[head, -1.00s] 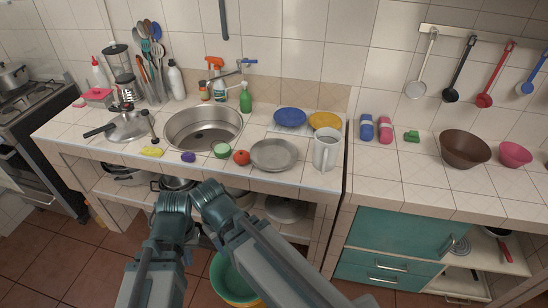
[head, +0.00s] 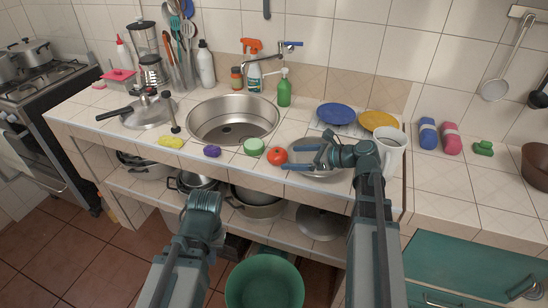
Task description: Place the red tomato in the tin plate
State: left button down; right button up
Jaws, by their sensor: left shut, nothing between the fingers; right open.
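The red tomato (head: 277,155) sits on the counter near its front edge, just left of the tin plate (head: 310,170). The round metal plate is partly hidden by my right gripper (head: 303,157). My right gripper is open, over the plate, with its fingers pointing left toward the tomato; nothing is between them. I cannot tell whether a fingertip touches the tomato. My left gripper (head: 205,199) is shut and empty, low in front of the counter, below the counter top and away from the tomato.
A green-and-white round item (head: 254,146), a purple item (head: 212,151) and a yellow sponge (head: 171,141) lie left of the tomato. The sink (head: 233,119) is behind them. A white mug (head: 389,152) stands right of the plate; blue (head: 336,113) and yellow plates (head: 378,120) lie behind.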

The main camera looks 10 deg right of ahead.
aim_at(284, 155)
jog(key=shift+w+d+r+m+t, duration=0.1)
jog(key=shift+w+d+m+t, duration=0.2)
jog(key=shift+w+d, duration=0.1)
jog(key=shift+w+a+f+b, duration=0.25)
jog(key=shift+a+b, duration=0.05)
jog(key=shift+a, duration=0.15)
jog(key=shift+b+x, duration=1.15)
jog(key=shift+x, duration=2.1)
pick_arm(q)
jog(key=f, duration=0.3)
jog(key=shift+w, duration=0.25)
pick_arm(e)
jog(key=shift+s+a+r, duration=0.1)
jog(key=shift+s+a, duration=0.05)
jog(key=shift+s, duration=0.05)
jog(key=c, duration=1.4)
jog(key=shift+c, duration=0.2)
pick_arm(q)
jog(key=shift+r, duration=0.1)
pick_arm(e)
jog(key=shift+r, duration=0.1)
